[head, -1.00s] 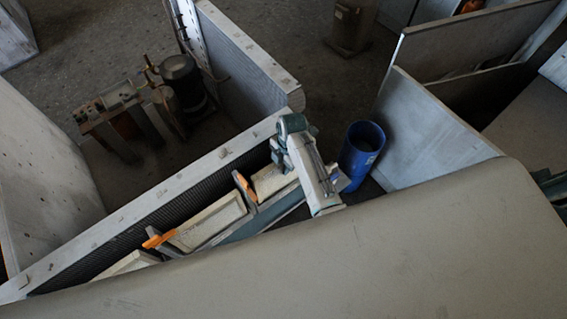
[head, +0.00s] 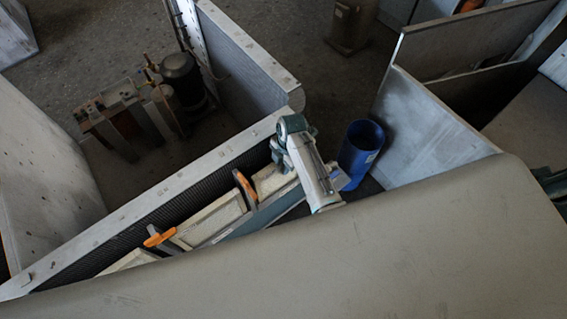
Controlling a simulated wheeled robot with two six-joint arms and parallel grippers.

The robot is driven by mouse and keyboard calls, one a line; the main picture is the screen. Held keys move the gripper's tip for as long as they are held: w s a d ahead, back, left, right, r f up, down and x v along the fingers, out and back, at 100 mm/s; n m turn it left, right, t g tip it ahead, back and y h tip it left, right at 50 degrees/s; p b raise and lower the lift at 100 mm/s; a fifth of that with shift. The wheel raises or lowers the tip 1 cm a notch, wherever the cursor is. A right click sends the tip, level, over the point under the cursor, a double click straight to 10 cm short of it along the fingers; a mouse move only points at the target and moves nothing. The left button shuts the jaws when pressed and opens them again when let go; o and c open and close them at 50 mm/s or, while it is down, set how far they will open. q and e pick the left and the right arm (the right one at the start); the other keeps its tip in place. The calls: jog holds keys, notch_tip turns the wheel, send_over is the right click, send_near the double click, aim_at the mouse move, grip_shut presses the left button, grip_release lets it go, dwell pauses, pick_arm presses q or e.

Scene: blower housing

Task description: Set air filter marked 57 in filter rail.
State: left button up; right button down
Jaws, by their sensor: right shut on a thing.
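Cream framed panels that look like air filters stand in a row along a dark mesh in the long metal housing: one in the middle (head: 217,217), one at the lower left (head: 128,262) and one at the right end (head: 268,182). No number can be read on any. Orange-topped dividers stand between them. The slotted strip in front of them looks like the filter rail (head: 245,222). My right gripper (head: 279,158) is at the right-end panel, below my wrist, and appears shut on it. Its fingertips are mostly hidden. My left gripper is not in view.
A blue bin (head: 360,150) stands just right of my right arm. The pale housing wall (head: 150,203) runs behind the filters. A broad beige cover (head: 380,250) fills the front and hides what is below. A motor unit (head: 180,75) stands behind.

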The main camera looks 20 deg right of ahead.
jog(key=c, duration=1.2)
grip_release()
jog(key=shift+r, duration=0.1)
jog(key=r+b, duration=0.1)
jog(key=r, duration=0.2)
jog(key=d+r, duration=0.1)
jog(key=r, duration=0.2)
jog(key=r+b, duration=0.1)
jog(key=r, duration=0.2)
jog(key=shift+w+d+r+b, duration=0.15)
jog(key=shift+w+r+b, duration=0.1)
jog(key=shift+w+b, duration=0.05)
jog(key=shift+d+r, duration=0.1)
jog(key=shift+r, duration=0.4)
